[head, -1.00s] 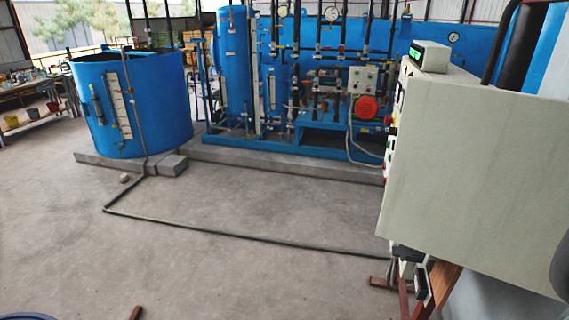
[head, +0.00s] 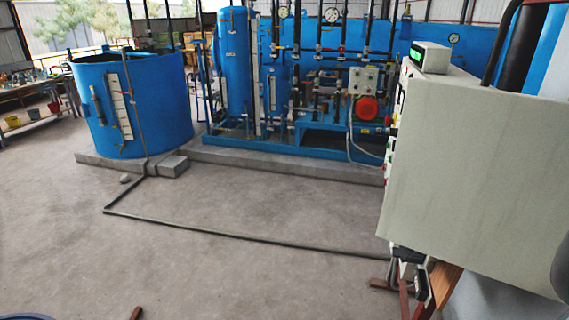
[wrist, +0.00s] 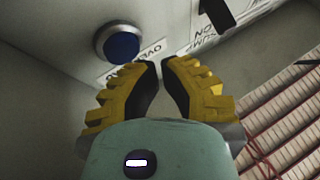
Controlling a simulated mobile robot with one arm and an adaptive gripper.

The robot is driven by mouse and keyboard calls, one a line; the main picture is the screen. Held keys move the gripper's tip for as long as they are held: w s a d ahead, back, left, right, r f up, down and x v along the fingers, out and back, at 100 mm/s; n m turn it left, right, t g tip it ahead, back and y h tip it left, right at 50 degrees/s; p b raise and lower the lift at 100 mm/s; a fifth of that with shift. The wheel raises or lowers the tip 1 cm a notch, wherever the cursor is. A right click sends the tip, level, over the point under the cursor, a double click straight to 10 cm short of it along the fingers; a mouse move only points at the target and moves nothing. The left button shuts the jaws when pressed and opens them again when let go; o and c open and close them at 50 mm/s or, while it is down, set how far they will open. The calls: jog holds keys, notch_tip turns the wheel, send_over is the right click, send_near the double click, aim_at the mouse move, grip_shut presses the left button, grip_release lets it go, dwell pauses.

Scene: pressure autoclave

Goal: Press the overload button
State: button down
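The overload button is a round blue button (wrist: 122,45) in a grey ring on a pale panel, at the upper left of the wrist view. A white label (wrist: 135,60) beside it is partly covered by my fingers and reads "OVER…". My gripper (wrist: 160,63) has yellow ridged fingers with dark pads; the tips come nearly together with nothing held between them. The tips are to the right of and below the button in the picture; I see no contact with it. In the head view, the button and my gripper are not visible.
A pale control cabinet (head: 475,185) with a small display box (head: 430,57) on top fills the right of the head view. A second label and a dark switch (wrist: 216,14) are right of the button. A blue tank (head: 150,100) and pump skid stand behind; open floor lies between.

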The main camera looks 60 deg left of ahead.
jog(key=shift+w+d, duration=0.1)
dwell(0.4)
jog(key=shift+w+d+b, duration=0.2)
jog(key=shift+b, duration=0.35)
jog(key=shift+w+d+b, duration=0.3)
jog(key=shift+d+b, duration=0.05)
jog(key=shift+b, duration=0.1)
dwell(0.6)
jog(key=shift+s, duration=0.1)
jog(key=shift+s+a+p, duration=0.5)
jog(key=shift+a+p, duration=0.15)
jog(key=shift+p, duration=0.05)
